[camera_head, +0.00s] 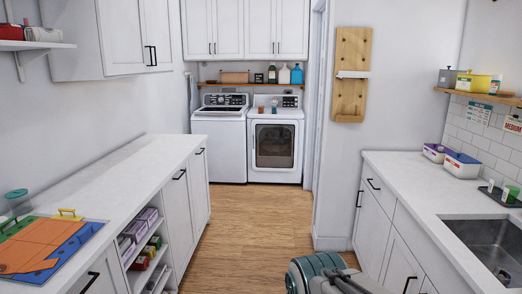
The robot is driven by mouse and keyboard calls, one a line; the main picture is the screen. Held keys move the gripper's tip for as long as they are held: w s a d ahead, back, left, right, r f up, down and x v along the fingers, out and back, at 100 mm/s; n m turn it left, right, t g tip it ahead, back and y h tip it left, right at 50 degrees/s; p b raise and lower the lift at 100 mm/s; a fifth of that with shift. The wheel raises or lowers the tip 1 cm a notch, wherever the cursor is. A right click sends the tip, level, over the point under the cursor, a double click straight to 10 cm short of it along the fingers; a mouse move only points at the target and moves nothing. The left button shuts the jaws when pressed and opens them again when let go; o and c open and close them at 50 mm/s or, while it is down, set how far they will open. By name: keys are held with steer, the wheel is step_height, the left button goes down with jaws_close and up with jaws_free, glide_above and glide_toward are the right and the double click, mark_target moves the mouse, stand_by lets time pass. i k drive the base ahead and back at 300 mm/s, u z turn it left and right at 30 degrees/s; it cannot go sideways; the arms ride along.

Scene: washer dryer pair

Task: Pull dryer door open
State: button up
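The dryer (285,116) is the white front-loading machine at the far end of the room, on the right of the pair. Its door (274,146) has a dark window in a pale frame and looks shut, flush with the front. The handle is too small to make out. Part of my arm, with a teal ring, shows at the bottom edge, far from the dryer. No gripper fingers can be made out.
A white top-loading washer (219,145) stands left of the dryer. The wooden floor (245,225) between the left counter (140,165) and right counter (400,178) is clear. A wall end (335,200) projects right of the dryer.

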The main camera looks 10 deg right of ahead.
mark_target(274, 142)
steer(key=z, duration=0.15)
steer(key=i, duration=2.35)
steer(key=z, duration=0.35)
steer(key=i, duration=5.05)
